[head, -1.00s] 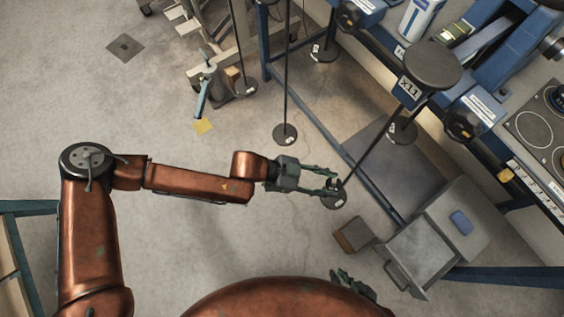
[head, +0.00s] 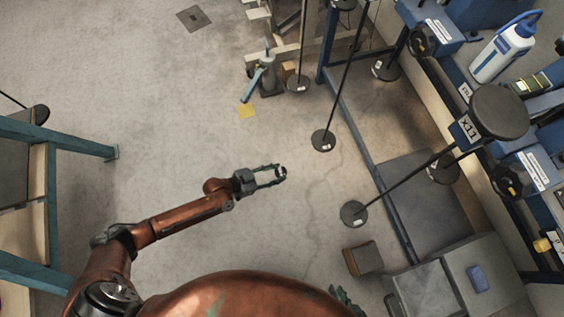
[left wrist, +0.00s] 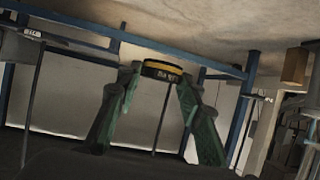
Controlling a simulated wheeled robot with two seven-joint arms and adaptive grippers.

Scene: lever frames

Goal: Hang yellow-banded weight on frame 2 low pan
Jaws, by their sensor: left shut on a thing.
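My left gripper (head: 280,173) reaches in from the left over open floor in the head view. It is shut on the yellow-banded weight (left wrist: 161,70), a short dark cylinder with a yellow band and small lettering in the left wrist view. Dark round pans hang on thin rods to its right; the closest pan (head: 353,213) is clear of the gripper. Another pan (head: 323,140) hangs further up. I cannot read which frame is 2. My right gripper (head: 346,298) shows only partly behind my body, and its jaws are unclear.
Blue frame beams and a bench with a white bottle (head: 502,52) line the right. A small brown box (head: 362,258) and a grey bin (head: 425,290) lie below. A blue-green table (head: 60,140) stands left.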

